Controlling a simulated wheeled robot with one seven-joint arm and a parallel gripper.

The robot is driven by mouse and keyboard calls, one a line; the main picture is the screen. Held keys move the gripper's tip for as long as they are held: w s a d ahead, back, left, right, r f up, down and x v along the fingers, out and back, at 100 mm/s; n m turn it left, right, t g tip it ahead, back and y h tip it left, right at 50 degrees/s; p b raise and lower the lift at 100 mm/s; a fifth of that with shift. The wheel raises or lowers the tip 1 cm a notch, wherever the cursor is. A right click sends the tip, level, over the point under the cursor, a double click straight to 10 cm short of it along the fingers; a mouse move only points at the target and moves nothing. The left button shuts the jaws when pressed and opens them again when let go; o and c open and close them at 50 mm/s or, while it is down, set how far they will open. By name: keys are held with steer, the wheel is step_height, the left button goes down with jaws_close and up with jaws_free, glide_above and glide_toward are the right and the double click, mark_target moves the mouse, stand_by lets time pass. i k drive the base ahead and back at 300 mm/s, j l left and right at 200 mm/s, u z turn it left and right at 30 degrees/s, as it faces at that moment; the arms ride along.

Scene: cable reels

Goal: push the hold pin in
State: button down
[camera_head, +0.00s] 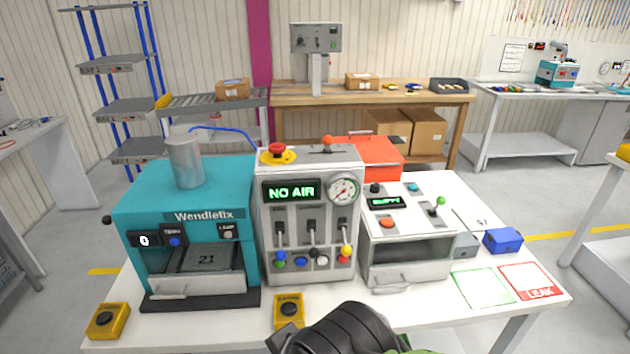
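No part is labelled as a hold pin that I can read, so I cannot tell which one it is. A black knob (107,219) sticks out of the left side of the teal Wendlefix machine (200,205). The grey middle panel (310,240) reads "NO AIR". It has a gauge (343,190), a red stop button (277,154), an orange knob (327,141) on top, and several levers and coloured knobs. My gripper (286,338) is at the bottom edge, in front of the middle panel and apart from it. It is mostly cut off, its fingers unclear.
A grey box (408,230) with a drawer and small display stands right of the panel. Yellow button boxes (108,320) and (289,311) sit at the table's front. A blue block (503,240), a green-outlined card (482,287) and a red "LEAK" card (531,281) lie at right.

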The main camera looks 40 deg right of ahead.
mark_target(106, 219)
steer(key=i+j+z, duration=0.25)
steer(key=j, duration=0.15)
steer(key=i+j+z, duration=0.2)
steer(key=j, duration=0.25)
steer(key=j+z, duration=0.25)
steer(key=j, duration=0.25)
steer(key=i+j+z, duration=0.2)
steer(key=j, duration=0.3)
steer(key=j+z, duration=0.25)
steer(key=j, duration=0.25)
